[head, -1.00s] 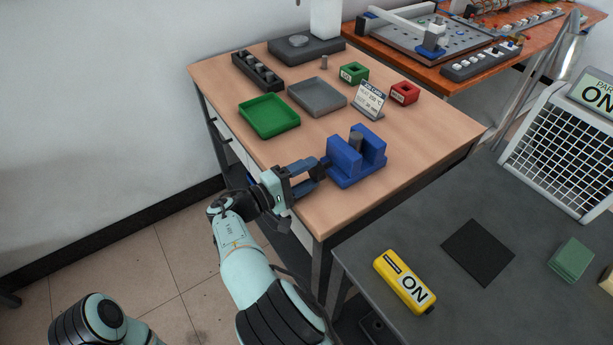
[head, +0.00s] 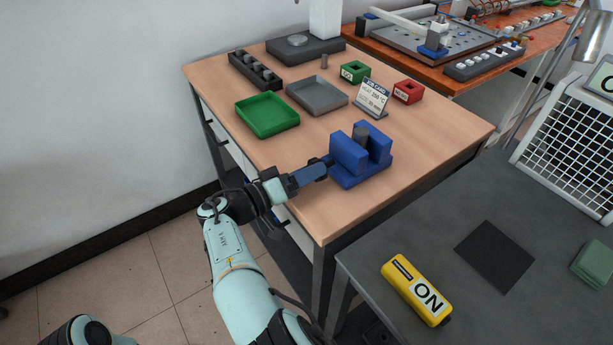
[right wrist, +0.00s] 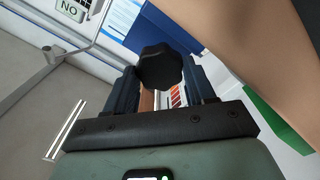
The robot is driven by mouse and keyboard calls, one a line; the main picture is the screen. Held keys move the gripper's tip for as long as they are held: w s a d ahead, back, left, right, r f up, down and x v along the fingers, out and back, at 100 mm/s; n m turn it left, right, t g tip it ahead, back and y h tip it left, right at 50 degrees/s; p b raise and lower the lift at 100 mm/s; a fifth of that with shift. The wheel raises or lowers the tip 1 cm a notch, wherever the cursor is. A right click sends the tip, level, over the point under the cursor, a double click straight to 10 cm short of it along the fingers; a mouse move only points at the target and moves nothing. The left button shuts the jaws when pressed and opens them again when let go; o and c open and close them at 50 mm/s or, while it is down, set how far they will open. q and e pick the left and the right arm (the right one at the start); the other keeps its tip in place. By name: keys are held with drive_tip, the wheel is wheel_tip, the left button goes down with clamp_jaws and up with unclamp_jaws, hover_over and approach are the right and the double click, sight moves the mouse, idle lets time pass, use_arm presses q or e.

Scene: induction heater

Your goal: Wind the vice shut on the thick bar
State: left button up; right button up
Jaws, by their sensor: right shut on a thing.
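The blue vice (head: 362,177) sits near the front edge of the wooden table, and the dark grey thick bar (head: 360,133) stands upright between its two jaws. I cannot tell if both jaws touch the bar. My right gripper (head: 325,165) is at the vice's left side. In the right wrist view its two fingers are shut on the black lobed knob (right wrist: 160,68) of the vice, with blue vice body (right wrist: 172,27) behind it. The head view hides most of the knob behind the fingers. My left gripper is out of view.
A green tray (head: 268,128), a grey tray (head: 318,108), a card stand (head: 371,97), and green (head: 355,72) and red (head: 407,92) blocks stand farther back. A dark table in front carries a yellow ON box (head: 416,290). The wood right of the vice is clear.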

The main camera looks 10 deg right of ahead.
drive_tip(key=shift+f+m+b, duration=0.15)
drive_tip(key=shift+m+b, duration=0.55)
drive_tip(key=shift+m, duration=0.7)
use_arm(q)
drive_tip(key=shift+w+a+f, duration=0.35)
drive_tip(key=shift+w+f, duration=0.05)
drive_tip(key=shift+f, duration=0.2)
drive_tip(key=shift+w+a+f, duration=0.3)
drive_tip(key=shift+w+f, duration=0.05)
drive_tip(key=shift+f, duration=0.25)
use_arm(e)
drive_tip(key=shift+m, duration=0.3)
drive_tip(key=o, duration=1)
drive_tip(key=v, duration=0.4)
drive_tip(key=shift+s+a+r+p, duration=0.1)
drive_tip(key=shift+a+r+p, duration=0.15)
drive_tip(key=shift+p, duration=0.05)
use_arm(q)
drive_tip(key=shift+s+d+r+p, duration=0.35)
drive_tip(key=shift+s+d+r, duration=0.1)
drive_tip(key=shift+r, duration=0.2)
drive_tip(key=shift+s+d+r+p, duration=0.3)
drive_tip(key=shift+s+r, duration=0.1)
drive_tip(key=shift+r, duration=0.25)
use_arm(e)
drive_tip(key=shift+v, duration=4.5)
